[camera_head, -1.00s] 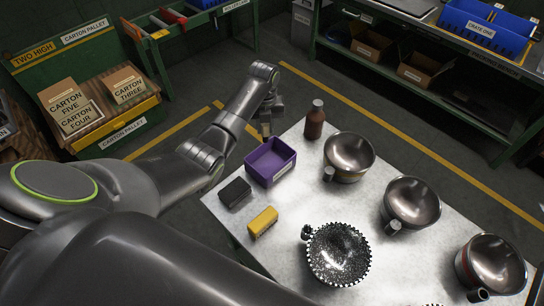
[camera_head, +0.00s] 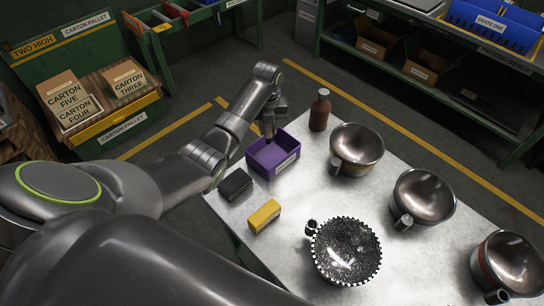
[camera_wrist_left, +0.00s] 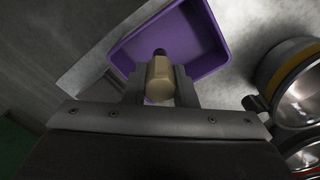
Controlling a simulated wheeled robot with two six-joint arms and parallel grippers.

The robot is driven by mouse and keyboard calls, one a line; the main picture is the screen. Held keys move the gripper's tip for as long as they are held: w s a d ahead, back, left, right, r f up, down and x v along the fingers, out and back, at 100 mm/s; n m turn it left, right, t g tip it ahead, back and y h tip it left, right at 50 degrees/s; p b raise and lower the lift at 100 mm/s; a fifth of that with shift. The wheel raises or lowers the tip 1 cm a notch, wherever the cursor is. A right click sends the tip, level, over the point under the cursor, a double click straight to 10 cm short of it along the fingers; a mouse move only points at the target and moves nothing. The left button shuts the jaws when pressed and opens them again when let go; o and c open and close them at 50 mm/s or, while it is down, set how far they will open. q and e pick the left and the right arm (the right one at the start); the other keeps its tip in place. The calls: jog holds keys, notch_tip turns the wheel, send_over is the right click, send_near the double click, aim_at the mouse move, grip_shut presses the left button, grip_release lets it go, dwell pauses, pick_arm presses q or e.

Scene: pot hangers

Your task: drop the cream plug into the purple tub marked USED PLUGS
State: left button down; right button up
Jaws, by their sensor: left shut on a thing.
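My left gripper (camera_head: 269,134) is over the tub's back-left side, pointing down. In the left wrist view my left gripper (camera_wrist_left: 160,88) is shut on the cream plug (camera_wrist_left: 160,82), whose dark end points toward the tub's inside. The plug is hidden in the head view. I cannot tell whether it touches the tub. My right gripper is not in view.
A brown bottle (camera_head: 319,112) stands right of the tub. A black block (camera_head: 235,185) and a yellow block (camera_head: 264,216) lie in front. Metal pots (camera_head: 356,148) and a toothed black-and-silver bowl (camera_head: 345,250) stand further right. Bare tabletop (camera_head: 310,200) lies between.

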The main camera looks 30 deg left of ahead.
pick_arm(q)
jog(key=c, duration=1.1)
grip_release()
notch_tip(320, 180, up, 10)
jog(key=shift+f+b, duration=0.2)
jog(key=shift+b, duration=0.1)
notch_tip(320, 180, up, 8)
jog(key=p, duration=0.8)
jog(key=shift+f, duration=0.15)
